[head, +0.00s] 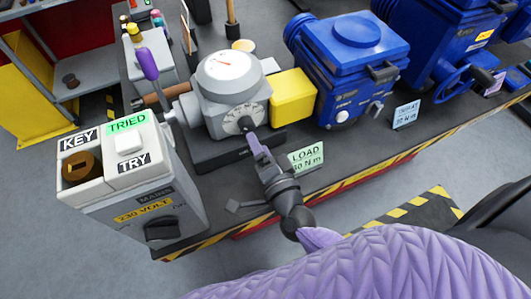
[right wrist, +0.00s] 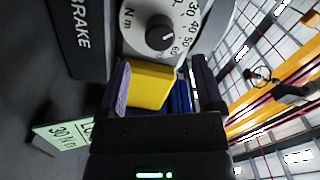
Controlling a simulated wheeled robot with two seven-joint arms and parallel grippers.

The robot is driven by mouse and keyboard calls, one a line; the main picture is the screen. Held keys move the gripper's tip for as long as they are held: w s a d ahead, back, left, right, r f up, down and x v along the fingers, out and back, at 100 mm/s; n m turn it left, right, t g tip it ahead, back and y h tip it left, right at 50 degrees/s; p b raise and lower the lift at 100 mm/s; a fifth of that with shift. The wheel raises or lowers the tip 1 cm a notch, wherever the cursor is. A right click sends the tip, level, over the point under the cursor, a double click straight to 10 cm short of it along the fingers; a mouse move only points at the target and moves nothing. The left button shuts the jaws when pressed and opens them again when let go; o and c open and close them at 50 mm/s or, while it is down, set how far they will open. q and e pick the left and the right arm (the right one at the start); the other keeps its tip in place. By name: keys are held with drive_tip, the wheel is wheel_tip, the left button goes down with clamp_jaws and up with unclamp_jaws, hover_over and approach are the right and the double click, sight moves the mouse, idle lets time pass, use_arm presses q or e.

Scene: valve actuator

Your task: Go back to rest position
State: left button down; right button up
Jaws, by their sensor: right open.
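My right gripper (head: 256,146) is over the front edge of the bench, its jaws pointing at the grey unit (head: 232,98) with a round gauge on top. It is open, and nothing shows held between its fingers in the right wrist view (right wrist: 162,85). The unit's black dial knob (head: 245,123) is just beyond the fingertips in the head view. In the right wrist view the knob (right wrist: 160,33) stands clear ahead of the fingers, with numbers around it. My left gripper is not in view.
A grey box (head: 160,208) with KEY and TRY labels stands left of the unit. A yellow block (head: 293,97) and a blue actuator (head: 347,70) stand to its right. A LOAD card (head: 306,157) is beside my right gripper. Open floor lies in front.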

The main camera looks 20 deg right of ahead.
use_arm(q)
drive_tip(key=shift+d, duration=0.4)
use_arm(e)
drive_tip(key=s, duration=0.4)
drive_tip(key=shift+s+d, duration=0.1)
drive_tip(key=shift+s, duration=0.1)
